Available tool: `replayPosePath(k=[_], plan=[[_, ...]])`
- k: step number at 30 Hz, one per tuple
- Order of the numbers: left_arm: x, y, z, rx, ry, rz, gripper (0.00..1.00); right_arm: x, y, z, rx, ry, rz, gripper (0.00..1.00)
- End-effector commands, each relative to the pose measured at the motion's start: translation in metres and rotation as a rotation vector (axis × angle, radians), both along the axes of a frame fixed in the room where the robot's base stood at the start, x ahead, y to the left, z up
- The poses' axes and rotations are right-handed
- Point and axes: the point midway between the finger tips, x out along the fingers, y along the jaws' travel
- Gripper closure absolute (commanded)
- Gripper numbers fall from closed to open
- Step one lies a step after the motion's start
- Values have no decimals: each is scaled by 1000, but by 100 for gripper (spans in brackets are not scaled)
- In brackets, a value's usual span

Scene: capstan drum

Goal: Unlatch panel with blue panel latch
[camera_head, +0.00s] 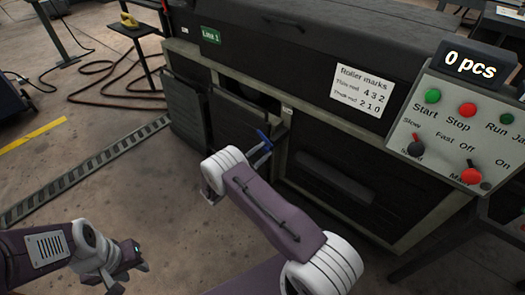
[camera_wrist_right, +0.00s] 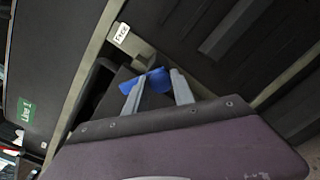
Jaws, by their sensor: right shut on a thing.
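The blue panel latch (camera_head: 264,135) is a small blue handle on the front of the dark machine, right of a dark panel (camera_head: 236,118). A dark gap shows above this panel's top edge. In the right wrist view the blue latch (camera_wrist_right: 156,80) sits between my two grey fingers. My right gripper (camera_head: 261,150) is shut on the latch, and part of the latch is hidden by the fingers. My left gripper (camera_head: 136,266) hangs low at the left, over the floor and away from the machine. Its jaw opening is too small to judge.
A control box (camera_head: 455,135) with knobs and buttons stands at the right, under a "0 pcs" display (camera_head: 470,63). A white "Roller marks" sign (camera_head: 362,90) is on the machine. A red hose (camera_head: 100,85) lies on the floor at the back left. The left floor has free room.

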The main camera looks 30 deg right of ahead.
Motion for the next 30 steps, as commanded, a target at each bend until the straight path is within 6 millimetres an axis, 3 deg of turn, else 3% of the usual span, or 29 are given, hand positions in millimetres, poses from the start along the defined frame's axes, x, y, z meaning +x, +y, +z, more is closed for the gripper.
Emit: replayPosePath(k=[30], plan=[[0,0,16,0,0,0,64,0,1,-3,341,-815,-1,100]])
